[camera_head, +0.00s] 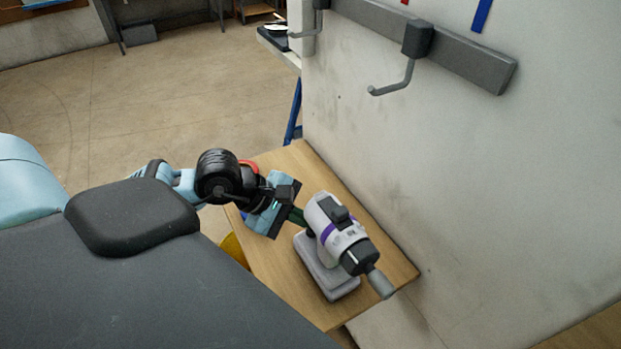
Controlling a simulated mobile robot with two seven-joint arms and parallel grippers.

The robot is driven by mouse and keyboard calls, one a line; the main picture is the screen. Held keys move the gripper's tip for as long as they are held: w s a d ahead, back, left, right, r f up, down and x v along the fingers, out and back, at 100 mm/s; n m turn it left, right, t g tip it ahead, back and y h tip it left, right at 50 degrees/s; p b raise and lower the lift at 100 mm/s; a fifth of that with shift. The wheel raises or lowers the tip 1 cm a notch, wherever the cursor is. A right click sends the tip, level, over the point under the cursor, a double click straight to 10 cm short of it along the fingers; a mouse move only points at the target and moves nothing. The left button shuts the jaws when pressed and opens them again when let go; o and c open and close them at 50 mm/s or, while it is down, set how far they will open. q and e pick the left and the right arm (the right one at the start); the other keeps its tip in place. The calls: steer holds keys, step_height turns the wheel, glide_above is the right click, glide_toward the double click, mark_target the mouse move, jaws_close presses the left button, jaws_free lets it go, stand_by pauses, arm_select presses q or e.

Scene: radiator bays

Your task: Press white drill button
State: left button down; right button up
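The drill (340,235) is white and grey with a purple band and a black chuck. It stands upright on its grey battery base (322,272) on a small wooden table, with the bit end pointing to the lower right. My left gripper (293,207) is at the drill's rear left side, close to the handle. Its fingertips are small and partly hidden, so I cannot tell whether they touch the drill or how far apart they are. The white button cannot be made out. My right gripper is not in view.
The wooden table (280,280) stands against a pale wall (480,180). A grey rail (450,50) with a hook (395,82) is fixed on the wall above. A yellow object (234,248) shows at the table's left edge. Open floor (170,100) lies at the upper left.

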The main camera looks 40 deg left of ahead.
mark_target(306, 231)
arm_select(q)
steer(key=shift+r, duration=0.2)
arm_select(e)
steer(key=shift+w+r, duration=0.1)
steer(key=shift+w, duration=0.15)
arm_select(q)
steer(key=shift+r, duration=0.1)
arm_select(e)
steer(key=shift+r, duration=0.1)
